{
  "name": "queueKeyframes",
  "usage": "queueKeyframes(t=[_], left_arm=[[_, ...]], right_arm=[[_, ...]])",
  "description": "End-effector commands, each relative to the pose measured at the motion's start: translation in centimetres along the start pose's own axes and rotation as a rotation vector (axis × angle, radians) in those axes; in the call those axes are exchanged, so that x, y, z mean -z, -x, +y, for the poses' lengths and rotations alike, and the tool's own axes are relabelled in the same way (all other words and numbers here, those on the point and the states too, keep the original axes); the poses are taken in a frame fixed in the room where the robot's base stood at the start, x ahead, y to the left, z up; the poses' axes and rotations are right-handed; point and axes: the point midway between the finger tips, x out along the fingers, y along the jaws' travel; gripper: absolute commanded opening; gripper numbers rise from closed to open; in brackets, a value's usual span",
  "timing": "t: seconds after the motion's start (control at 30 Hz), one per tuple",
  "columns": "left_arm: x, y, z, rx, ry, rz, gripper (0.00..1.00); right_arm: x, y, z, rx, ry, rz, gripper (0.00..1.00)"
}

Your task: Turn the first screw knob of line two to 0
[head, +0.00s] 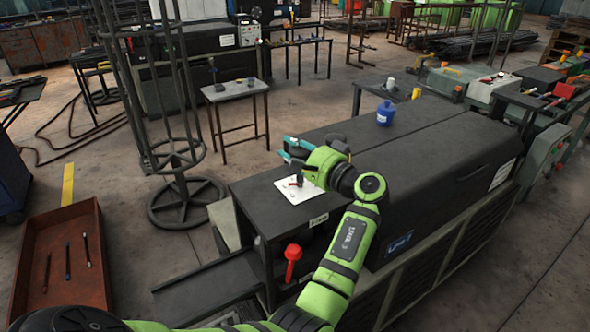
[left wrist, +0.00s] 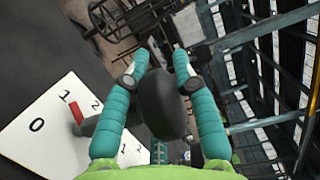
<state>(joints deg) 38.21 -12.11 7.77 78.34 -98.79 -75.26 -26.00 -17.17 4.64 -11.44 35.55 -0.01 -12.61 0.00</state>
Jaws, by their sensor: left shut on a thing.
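A white dial plate (head: 299,188) lies on top of the dark machine at its near left end. In the left wrist view the plate (left wrist: 45,125) shows the numbers 0, 1 and 2. A red pointer (left wrist: 76,115) points close to the 1. A grey arm runs from the pointer behind a finger. A dark rounded knob (left wrist: 160,92) is between the teal fingers of my left gripper (left wrist: 160,62). In the head view my left gripper (head: 290,150) is just above the plate, shut on the knob, which is mostly hidden there. My right gripper is not seen.
A blue jug (head: 385,113) stands on the machine (head: 440,150). A red-headed lever (head: 293,252) sticks out at its near end. A red-brown tray (head: 62,250) with dark rods is at left. A wire reel stand (head: 180,200) and small table (head: 236,89) stand behind.

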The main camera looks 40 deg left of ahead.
Motion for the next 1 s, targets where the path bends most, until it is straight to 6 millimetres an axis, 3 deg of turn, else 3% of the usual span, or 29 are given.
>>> queueKeyframes(t=[0.03, 0.1, 0.4, 1.0], left_arm=[[0.1, 0.0, 0.8, -0.001, 0.002, -0.035, 0.0], [-0.1, 0.0, 0.6, -0.001, 0.001, -0.088, 0.0], [-0.5, 0.1, 0.3, -0.003, 0.001, -0.249, 0.0], [-0.9, 0.1, 0.0, -0.003, 0.001, -0.313, 0.0]], right_arm=[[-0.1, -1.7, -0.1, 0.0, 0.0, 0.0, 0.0], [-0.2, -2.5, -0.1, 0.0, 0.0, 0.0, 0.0], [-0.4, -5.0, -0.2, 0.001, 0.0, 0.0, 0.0], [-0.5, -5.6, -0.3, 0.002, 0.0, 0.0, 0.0]])
